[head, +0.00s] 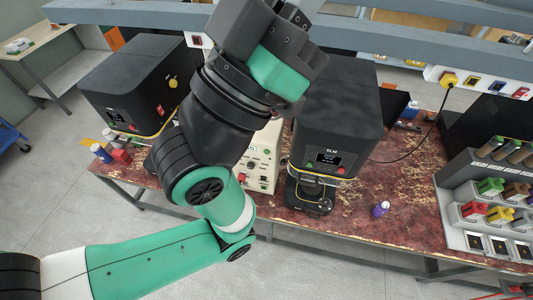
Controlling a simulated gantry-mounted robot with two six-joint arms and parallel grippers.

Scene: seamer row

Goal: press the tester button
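A cream tester panel (263,160) stands on the red, worn bench between two black machines. Small round controls, including a red one (241,177), show on its face. My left arm crosses in front of it and hides its left part, so I cannot tell which control is the tester button. The wrist end of my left arm (265,65) is raised toward the top of the head view, above the bench. Its fingertips cannot be made out, and I see no contact with the panel. My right gripper is not in view.
Black machines stand left (135,80) and right (338,110) of the panel. A purple bottle with a white cap (380,210) stands near the bench's front edge. A grey rack (490,200) with colored items is at right. Bare bench (410,200) lies between bottle and rack.

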